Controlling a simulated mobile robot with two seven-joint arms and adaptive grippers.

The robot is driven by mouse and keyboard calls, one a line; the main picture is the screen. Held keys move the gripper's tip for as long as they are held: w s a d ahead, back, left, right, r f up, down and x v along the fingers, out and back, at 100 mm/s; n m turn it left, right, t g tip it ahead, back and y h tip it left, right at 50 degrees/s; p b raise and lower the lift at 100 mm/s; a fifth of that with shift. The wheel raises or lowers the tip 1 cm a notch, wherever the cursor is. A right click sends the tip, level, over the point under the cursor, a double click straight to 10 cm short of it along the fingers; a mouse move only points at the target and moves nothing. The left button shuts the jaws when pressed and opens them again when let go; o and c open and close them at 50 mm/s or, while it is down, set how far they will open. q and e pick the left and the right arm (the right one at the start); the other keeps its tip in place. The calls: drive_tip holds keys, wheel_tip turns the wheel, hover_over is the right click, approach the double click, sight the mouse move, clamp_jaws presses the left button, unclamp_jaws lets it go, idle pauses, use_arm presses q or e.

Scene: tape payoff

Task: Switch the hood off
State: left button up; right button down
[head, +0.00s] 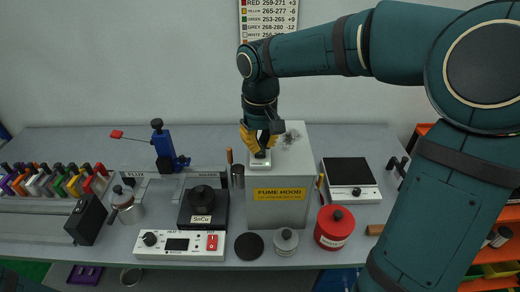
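The fume hood (262,207) is a grey box on the bench with a yellow "FUME HOOD" label on its front. On its top left, a small white switch plate (260,167) carries a dark knob or lever (261,153). My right gripper (260,149) comes down from above, with its yellow fingers at the dark knob. The fingers partly hide the knob, and I cannot tell whether they grip it or only stand around it. The switch's setting is not readable. My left gripper is not in view.
Right of the hood stand a black-topped scale (348,172) and a red lidded pot (334,227).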

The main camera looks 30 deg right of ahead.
sight(260, 153)
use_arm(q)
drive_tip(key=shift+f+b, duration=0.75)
use_arm(e)
drive_tip(key=shift+f, duration=1.15)
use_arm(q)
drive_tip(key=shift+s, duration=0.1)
use_arm(e)
drive_tip(key=shift+s, duration=0.1)
drive_tip(key=shift+r+p, duration=0.3)
drive_tip(key=shift+p, duration=0.05)
drive_tip(key=shift+r+p, duration=0.55)
drive_tip(key=shift+r, duration=0.05)
wheel_tip(260, 153, up, 3)
drive_tip(key=p, duration=0.2)
drive_tip(key=shift+r+p, duration=0.1)
drive_tip(key=shift+p, duration=0.25)
drive_tip(key=shift+r+p, duration=0.9)
drive_tip(key=shift+r, duration=0.2)
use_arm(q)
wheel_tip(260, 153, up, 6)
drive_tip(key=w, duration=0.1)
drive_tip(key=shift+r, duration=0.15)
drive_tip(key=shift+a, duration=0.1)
use_arm(e)
drive_tip(key=shift+f, duration=0.1)
